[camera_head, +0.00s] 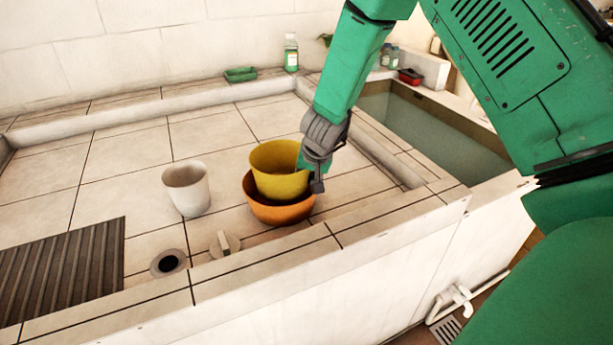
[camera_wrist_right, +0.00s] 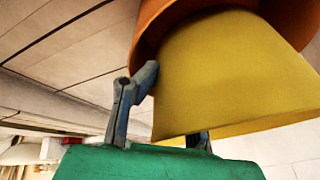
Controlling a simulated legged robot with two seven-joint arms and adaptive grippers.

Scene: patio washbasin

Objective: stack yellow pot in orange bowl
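The yellow pot (camera_head: 277,172) sits inside the orange bowl (camera_head: 281,212), nearly upright, with its upper part above the bowl's rim. The bowl stands on the tiled basin floor near the front ledge. My right gripper (camera_head: 315,180) is at the pot's right rim. In the right wrist view the pot (camera_wrist_right: 235,75) fills the right side and the bowl (camera_wrist_right: 152,25) shows around its base. There one finger of my right gripper (camera_wrist_right: 155,85) lies against the pot's outer wall; the other goes behind the rim, its tip hidden. The gripper looks shut on the wall. My left gripper is out of view.
A white cup (camera_head: 187,190) stands left of the bowl. A drain hole (camera_head: 168,263), a round stopper (camera_head: 225,244) and a ribbed grate (camera_head: 62,270) lie near the front ledge. A water trough (camera_head: 430,125) is at right.

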